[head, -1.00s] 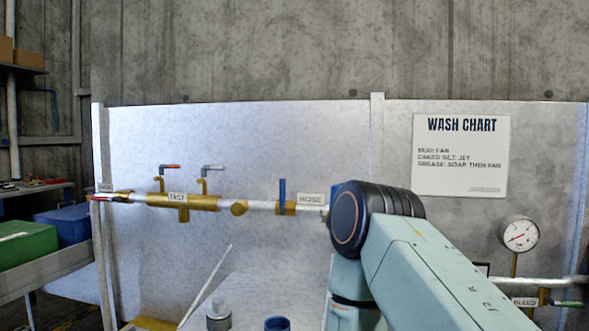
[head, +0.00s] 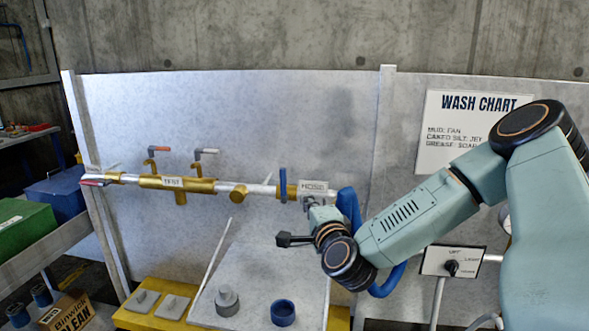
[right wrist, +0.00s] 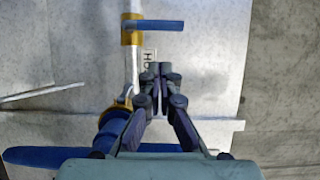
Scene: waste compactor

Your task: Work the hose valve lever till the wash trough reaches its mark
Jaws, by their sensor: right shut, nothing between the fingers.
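The blue hose valve lever (head: 282,186) stands upright, across the brass and silver pipe, just left of the HOSE label (head: 313,188). In the right wrist view the lever (right wrist: 155,26) points right from its brass valve body (right wrist: 131,30), beyond my fingertips. My right gripper (head: 311,205) is small and partly hidden by its own wrist, in front of the pipe just below the label. In the wrist view its fingers (right wrist: 160,85) are together and empty, apart from the lever. I cannot make out a wash trough with a level mark. My left gripper is out of view.
A blue hose (head: 350,205) hangs from the pipe's right end, partly behind my right arm. A TEST manifold (head: 175,183) with two handles is at left. A knob panel (head: 452,262) stands at right. A blue ring (head: 283,312) and grey cylinder (head: 227,301) sit below.

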